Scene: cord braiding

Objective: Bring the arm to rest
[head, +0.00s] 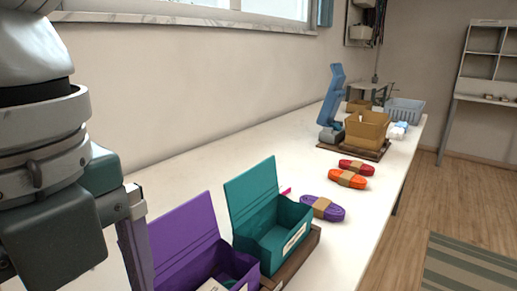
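My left arm fills the left edge of the head view, close to the camera. A part of my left gripper (133,240) shows in front of the purple box. Its fingertips are not clearly visible, so I cannot tell whether it is open or holds anything. My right gripper is not in view. An open purple box (187,237) and an open teal box (252,194) stand side by side on the white table (180,166), lids raised. Purple (322,208), orange (347,176) and red (356,167) cord bundles with tan bands lie beyond them.
A tan bin (367,130) stands on a brown board further back, beside a blue stand (332,105). A grey-blue basket (404,111) is at the far end. The wall runs along the table's left; its right edge borders open floor (448,205).

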